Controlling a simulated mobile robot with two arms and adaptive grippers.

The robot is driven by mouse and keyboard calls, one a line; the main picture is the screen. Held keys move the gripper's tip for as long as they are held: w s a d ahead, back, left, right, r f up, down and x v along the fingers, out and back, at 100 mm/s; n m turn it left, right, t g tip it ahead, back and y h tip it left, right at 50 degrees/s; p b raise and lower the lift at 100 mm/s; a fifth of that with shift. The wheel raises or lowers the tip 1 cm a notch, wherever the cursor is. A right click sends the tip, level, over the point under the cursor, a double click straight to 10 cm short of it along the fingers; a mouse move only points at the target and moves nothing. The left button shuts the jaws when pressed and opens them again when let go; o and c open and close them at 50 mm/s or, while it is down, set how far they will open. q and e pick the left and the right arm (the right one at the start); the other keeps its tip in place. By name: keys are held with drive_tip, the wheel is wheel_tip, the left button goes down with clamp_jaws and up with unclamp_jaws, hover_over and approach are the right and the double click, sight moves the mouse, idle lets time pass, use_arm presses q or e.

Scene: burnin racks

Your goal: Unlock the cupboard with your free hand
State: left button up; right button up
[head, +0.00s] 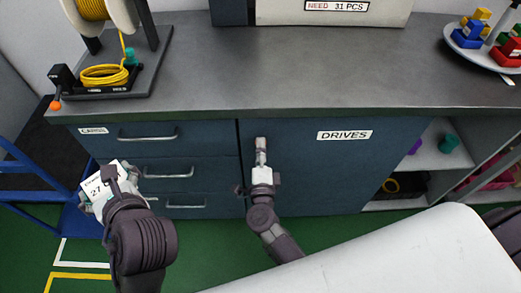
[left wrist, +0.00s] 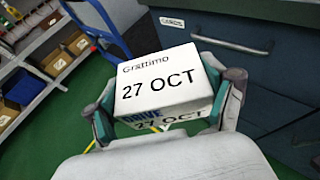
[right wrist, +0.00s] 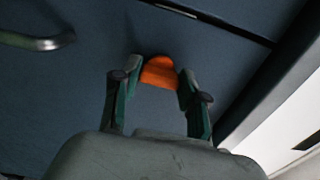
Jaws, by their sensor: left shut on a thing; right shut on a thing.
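The cupboard is the dark blue door labelled DRIVES (head: 335,170) under the grey worktop, and it is shut. My right gripper (head: 261,147) is at the upper left part of this door. In the right wrist view its fingers are closed on a small orange key-like piece (right wrist: 159,72) at the door face. Whether the piece has turned cannot be told. My left gripper (head: 112,188) is shut on a white box (left wrist: 165,85) marked "Grattimo 27 OCT" and holds it in front of the drawers at the left.
Drawers with metal handles (head: 148,137) are left of the door. Open shelves (head: 450,160) are at the right. On the worktop (head: 225,80) stand a yellow cable reel (head: 92,8), a labelled box (head: 350,8) and a round tray (head: 462,50). A blue frame (head: 30,190) stands at far left.

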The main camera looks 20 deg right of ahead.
drive_tip(key=o, duration=1.1)
drive_tip(key=shift+o, duration=0.2)
drive_tip(key=v, duration=1.2)
